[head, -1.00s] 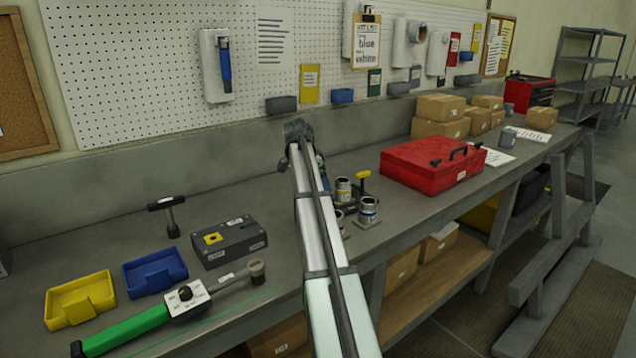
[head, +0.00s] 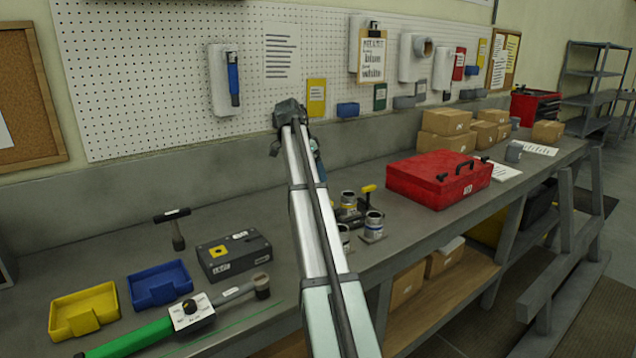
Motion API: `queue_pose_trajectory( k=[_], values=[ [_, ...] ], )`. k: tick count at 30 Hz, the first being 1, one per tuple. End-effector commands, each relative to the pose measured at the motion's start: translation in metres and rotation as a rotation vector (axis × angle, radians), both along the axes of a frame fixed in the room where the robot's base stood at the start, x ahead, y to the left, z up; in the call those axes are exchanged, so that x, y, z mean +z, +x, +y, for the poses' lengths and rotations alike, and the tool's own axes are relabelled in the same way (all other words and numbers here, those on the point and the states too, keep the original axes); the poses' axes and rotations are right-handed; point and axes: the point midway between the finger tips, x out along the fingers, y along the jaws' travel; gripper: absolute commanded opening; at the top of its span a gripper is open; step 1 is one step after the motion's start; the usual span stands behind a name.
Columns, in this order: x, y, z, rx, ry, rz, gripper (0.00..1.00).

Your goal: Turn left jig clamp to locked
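No part is clearly readable as the left jig clamp. A cluster of small metal cups with coloured bands (head: 373,224) stands on the bench right of my arm, with a yellow T-handle (head: 368,190) at its back. My arm hides the left side of this cluster. A dark box with a yellow square on top (head: 249,254) lies left of my arm; its small labels are too blurred to read. My arm reaches up across the middle of the view to a dark joint. My gripper's fingers do not show; they seem hidden behind the arm.
A red toolbox (head: 420,191) stands right of the cups, with cardboard boxes (head: 447,122) behind. Left are a blue tray (head: 160,291), a yellow tray (head: 82,324), a black T-handle (head: 178,240) and a green-handled tool with a dial (head: 140,338). Bare bench lies behind the dark box.

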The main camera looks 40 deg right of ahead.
Motion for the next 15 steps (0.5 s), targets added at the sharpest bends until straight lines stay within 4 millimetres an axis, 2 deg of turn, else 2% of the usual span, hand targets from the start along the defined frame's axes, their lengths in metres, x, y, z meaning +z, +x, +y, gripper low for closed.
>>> queue_pose_trajectory(
  k=[1,6,15],
  values=[
    [0.008,0.001,0.003,0.0,0.0,-0.001,0.89],
    [0.021,0.001,0.009,0.0,0.0,-0.001,0.89],
    [0.026,0.001,0.011,0.0,0.0,0.0,0.89]
  ],
)
